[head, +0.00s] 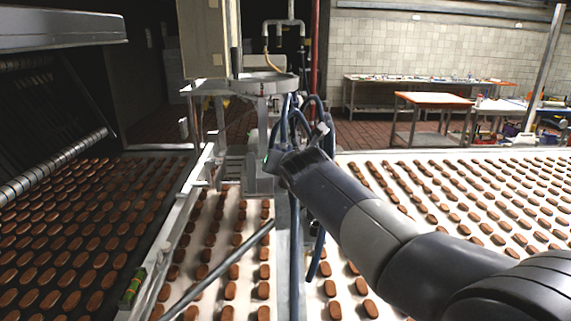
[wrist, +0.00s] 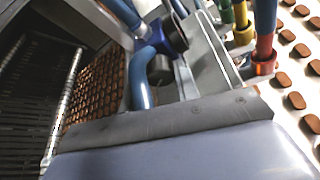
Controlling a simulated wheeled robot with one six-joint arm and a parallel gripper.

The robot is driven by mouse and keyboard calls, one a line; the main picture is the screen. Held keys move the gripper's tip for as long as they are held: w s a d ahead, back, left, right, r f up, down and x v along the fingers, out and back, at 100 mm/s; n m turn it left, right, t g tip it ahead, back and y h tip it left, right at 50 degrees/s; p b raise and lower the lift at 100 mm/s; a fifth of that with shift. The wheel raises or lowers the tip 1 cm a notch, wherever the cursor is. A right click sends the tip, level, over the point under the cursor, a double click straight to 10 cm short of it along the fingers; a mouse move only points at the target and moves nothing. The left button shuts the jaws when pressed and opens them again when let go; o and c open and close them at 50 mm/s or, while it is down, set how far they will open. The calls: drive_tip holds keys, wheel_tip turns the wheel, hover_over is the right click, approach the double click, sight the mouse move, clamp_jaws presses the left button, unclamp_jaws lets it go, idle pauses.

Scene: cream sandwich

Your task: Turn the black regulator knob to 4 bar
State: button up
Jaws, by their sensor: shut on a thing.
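My gripper (head: 277,160) is at the end of my arm, in the middle of the head view, against the machine frame beside the blue hoses (head: 297,112). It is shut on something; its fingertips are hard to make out. The black regulator knob cannot be made out clearly in either view; the part in the jaws is hidden behind my wrist. No pressure scale or needle is readable.
White conveyor belts (head: 465,190) with rows of brown biscuits lie on both sides of the metal frame. A dark belt (head: 85,235) is at left. Red, green and yellow hose fittings (wrist: 262,58) stand close by. An orange-topped table (head: 437,99) is far behind.

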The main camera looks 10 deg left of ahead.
drive_tip(key=shift+m+y, duration=0.4)
drive_tip(key=shift+m, duration=0.2)
drive_tip(key=o, duration=1)
drive_tip(key=shift+c, duration=0.2)
drive_tip(key=shift+s, duration=0.1)
drive_tip(key=b+v, duration=0.3)
drive_tip(key=v, duration=0.7)
drive_tip(key=shift+s+d+r, duration=0.15)
drive_tip(key=shift+s+d, duration=0.05)
drive_tip(key=shift+s, duration=0.1)
